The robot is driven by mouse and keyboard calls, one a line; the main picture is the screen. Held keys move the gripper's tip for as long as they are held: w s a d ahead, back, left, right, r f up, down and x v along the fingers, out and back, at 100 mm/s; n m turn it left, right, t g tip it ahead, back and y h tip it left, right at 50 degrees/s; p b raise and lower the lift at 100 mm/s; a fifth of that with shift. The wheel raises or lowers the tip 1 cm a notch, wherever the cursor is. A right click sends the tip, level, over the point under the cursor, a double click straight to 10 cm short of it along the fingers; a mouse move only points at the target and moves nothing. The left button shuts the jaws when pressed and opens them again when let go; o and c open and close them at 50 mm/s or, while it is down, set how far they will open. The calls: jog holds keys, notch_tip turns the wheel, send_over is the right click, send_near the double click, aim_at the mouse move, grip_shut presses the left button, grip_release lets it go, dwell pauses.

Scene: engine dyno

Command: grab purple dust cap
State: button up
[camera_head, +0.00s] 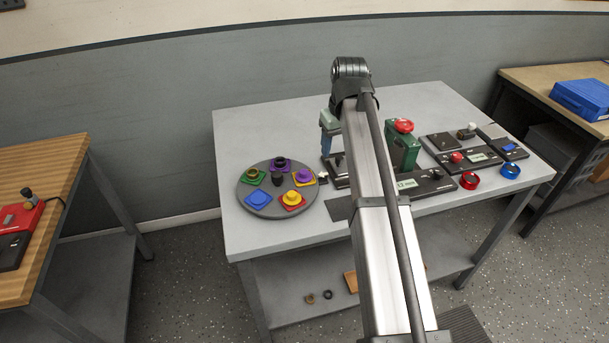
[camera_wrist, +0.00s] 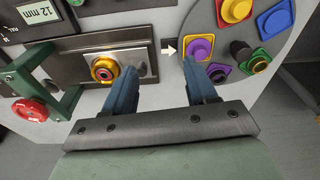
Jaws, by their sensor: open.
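The purple dust cap (camera_head: 304,173) sits on a yellow square pad at the right side of a round grey turntable (camera_head: 243,199). It also shows in the wrist view (camera_wrist: 199,48), just beyond the right-hand fingertip. My gripper (camera_wrist: 160,68) is open, with its two blue fingers apart and nothing held between them. In the head view my gripper (camera_head: 328,150) is partly hidden by my arm and is to the right of the turntable, above the table. The cap is outside the gap between the fingers.
The turntable also bears a yellow cap (camera_wrist: 237,9), a blue cap (camera_wrist: 275,20) and a dark centre post (camera_wrist: 240,50). A dark fixture has a brass ring with a red centre (camera_wrist: 104,70). A green press (camera_head: 402,150) with a red knob stands to the right.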

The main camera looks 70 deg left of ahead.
jog(key=n, duration=0.1)
send_near(304, 171)
jog(key=f, duration=0.3)
jog(key=shift+w+d+f, duration=0.1)
jog(key=shift+w+d, duration=0.1)
jog(key=shift+w, duration=0.05)
jog(key=shift+s+a+f, duration=0.1)
jog(key=shift+a+f, duration=0.1)
jog(key=shift+f, duration=0.7)
jog(key=shift+s+a+f, duration=0.1)
jog(key=shift+a+f, duration=0.1)
jog(key=shift+f, duration=0.7)
jog(key=shift+s+a+f, duration=0.15)
jog(key=shift+a+f, duration=0.05)
jog(key=shift+f, duration=0.65)
grip_shut()
